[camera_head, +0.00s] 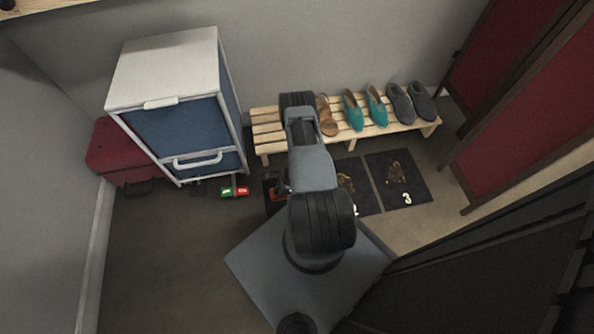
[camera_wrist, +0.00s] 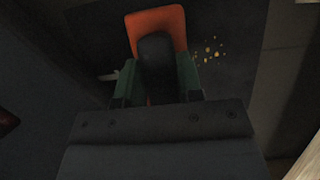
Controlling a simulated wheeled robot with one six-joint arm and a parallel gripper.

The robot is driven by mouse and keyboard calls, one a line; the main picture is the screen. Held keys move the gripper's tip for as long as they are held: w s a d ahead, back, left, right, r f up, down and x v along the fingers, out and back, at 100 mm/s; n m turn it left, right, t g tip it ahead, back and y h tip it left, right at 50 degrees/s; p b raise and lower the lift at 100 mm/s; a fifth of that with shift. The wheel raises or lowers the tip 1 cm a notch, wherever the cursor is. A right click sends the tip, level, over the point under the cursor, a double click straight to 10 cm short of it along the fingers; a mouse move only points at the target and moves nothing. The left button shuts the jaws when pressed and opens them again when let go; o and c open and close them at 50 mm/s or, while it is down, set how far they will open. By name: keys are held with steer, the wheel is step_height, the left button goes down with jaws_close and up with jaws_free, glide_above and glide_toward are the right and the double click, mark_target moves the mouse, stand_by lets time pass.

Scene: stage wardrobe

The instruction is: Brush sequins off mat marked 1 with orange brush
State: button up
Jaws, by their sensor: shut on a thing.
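My gripper (camera_wrist: 158,78) has green fingers shut on the dark handle of the orange brush (camera_wrist: 152,18). The brush head is over or on a dark mat (camera_wrist: 232,35); I cannot tell whether it touches. Several gold sequins (camera_wrist: 207,53) lie on the mat just right of the brush. A pale mark (camera_wrist: 109,76) shows left of the fingers, too blurred to read. In the head view my arm hides most of the leftmost mat (camera_head: 269,208), and a bit of the orange brush (camera_head: 276,194) shows there. The gripper itself is mostly hidden.
The mat marked 3 (camera_head: 418,183) and a middle mat (camera_head: 369,198) carry gold sequins. A slatted bench (camera_head: 268,136) with several shoes stands behind. A blue-fronted cabinet (camera_head: 178,133) stands left, with small green and red items (camera_head: 235,192) before it. Red screens (camera_head: 530,130) stand right.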

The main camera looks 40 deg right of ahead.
steer(key=shift+r+p, duration=0.6)
steer(key=shift+r, duration=0.45)
steer(key=shift+w, duration=0.1)
